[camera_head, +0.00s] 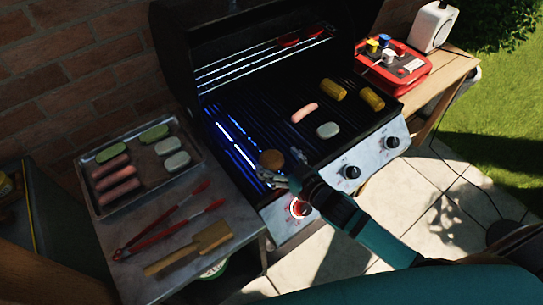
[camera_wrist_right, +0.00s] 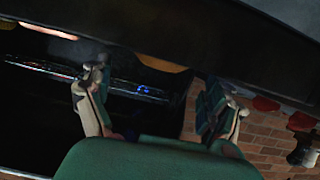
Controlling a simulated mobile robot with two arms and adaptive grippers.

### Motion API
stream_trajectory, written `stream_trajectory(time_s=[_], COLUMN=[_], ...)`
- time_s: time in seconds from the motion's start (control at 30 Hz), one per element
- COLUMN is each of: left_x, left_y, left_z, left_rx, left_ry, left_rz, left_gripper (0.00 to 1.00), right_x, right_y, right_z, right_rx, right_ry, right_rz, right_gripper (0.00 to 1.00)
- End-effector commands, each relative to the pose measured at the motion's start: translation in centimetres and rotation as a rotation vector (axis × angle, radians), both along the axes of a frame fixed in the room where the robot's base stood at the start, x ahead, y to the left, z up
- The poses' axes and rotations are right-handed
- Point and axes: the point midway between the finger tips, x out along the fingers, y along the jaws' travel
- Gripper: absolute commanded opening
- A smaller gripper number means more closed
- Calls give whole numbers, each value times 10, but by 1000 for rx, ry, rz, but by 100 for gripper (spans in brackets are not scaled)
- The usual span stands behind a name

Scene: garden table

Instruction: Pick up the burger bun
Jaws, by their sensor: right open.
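The burger bun (camera_head: 271,160), round and brown, lies on the front part of the grill grate, left of centre. My right gripper (camera_head: 283,168) is open at the grill's front edge, just right of and in front of the bun; contact cannot be told. In the right wrist view the two fingers of my right gripper (camera_wrist_right: 163,100) stand apart with nothing clearly between them. An orange-brown edge near the top of that view cannot be identified for sure. My left gripper is not in view.
The open grill (camera_head: 350,130) also holds a sausage (camera_head: 304,112), a pale patty (camera_head: 328,130) and two corn cobs (camera_head: 333,89). A tray (camera_head: 99,211) of food, red tongs (camera_head: 170,222) and a spatula (camera_head: 190,248) lie left. A red case (camera_head: 397,72) sits on the right shelf.

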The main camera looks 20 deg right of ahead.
Motion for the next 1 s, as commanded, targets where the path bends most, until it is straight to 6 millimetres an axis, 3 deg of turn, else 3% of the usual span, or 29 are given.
stream_trajectory(time_s=[0.1, 0.37, 0.8, 1.0], left_x=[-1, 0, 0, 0], left_y=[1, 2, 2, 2], left_z=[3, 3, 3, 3], left_rx=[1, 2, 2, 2], left_ry=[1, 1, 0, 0], left_rz=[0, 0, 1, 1], left_gripper=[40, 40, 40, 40], right_x=[13, 15, 15, 15], right_y=[4, 5, 5, 5], right_z=[-3, -6, -6, -6], right_rx=[0, 0, -1, -1], right_ry=[-1, 1, 1, 2], right_rz=[-1, 0, -1, -1], right_gripper=[91, 91, 36, 30])
